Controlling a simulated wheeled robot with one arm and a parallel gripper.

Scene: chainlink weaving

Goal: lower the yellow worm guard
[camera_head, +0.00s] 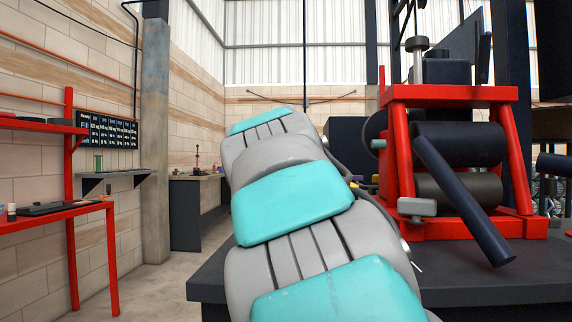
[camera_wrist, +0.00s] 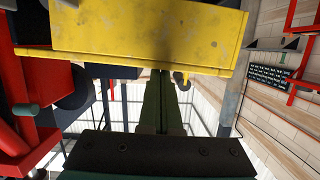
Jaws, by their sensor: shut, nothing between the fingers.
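The yellow worm guard (camera_wrist: 150,38) fills the upper middle of the wrist view as a broad, scuffed yellow panel with a lip along its lower edge. My gripper (camera_wrist: 162,76) shows as dark green fingers in the middle of that view, closed together and empty. The fingertips reach the guard's lip in the picture; I cannot tell if they touch it. In the head view my own grey and teal arm fills the middle and hides my gripper. The guard cannot be made out clearly there.
A red-framed machine (camera_head: 452,92) with dark rollers and a slanted dark bar (camera_head: 465,203) stands on a dark bench (camera_head: 500,275) at right. A red shelf table (camera_head: 60,215) and a concrete pillar (camera_head: 156,140) stand at left. Bare floor shows between.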

